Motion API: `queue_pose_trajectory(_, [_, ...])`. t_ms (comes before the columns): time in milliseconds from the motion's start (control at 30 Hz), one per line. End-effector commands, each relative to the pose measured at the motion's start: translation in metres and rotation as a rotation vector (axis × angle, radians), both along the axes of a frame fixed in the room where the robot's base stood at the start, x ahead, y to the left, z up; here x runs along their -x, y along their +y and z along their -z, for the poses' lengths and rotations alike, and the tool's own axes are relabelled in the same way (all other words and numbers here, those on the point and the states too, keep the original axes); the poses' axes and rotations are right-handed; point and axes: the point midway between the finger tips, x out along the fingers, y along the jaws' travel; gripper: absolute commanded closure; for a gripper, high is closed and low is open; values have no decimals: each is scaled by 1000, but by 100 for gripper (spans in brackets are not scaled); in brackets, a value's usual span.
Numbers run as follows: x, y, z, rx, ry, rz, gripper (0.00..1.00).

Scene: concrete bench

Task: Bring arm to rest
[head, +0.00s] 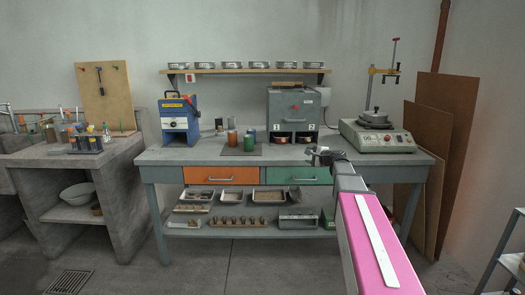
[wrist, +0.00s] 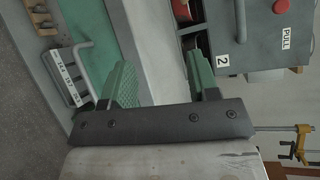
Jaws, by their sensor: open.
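My gripper (head: 322,155) is at the end of my pink and grey arm, near the front edge of the grey workbench (head: 360,158), right of its middle. In the wrist view my gripper (wrist: 160,80) shows two green fingers spread apart with nothing between them. Beyond the fingers are the bench edge and the green drawer (head: 292,175) with its metal handle. The grey box-shaped machine (head: 294,105) with openings marked 1 and 2 stands behind my gripper. Its opening marked 2 also shows near the fingers in the wrist view (wrist: 255,35).
A wall shelf (head: 245,71) holds metal tins. Brown boards (head: 425,150) lean at right. The floor in front is clear.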

Motion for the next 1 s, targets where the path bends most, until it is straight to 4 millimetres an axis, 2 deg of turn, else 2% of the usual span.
queue_pose_trajectory(267, [33,22,42,156,44,-83,45])
queue_pose_trajectory(367, [50,33,64,237,68,-130,45])
queue_pose_trajectory(467, [72,43,89,333,98,-187,45])
queue_pose_trajectory(567, [104,55,122,459,139,-268,45])
queue_pose_trajectory(667, [149,66,163,623,196,-384,45])
queue_pose_trajectory(800, [223,72,218,876,294,-584,45])
queue_pose_trajectory(900, [275,68,250,1049,369,-733,45])
queue_pose_trajectory(1000, [318,59,270,1188,437,-861,45])
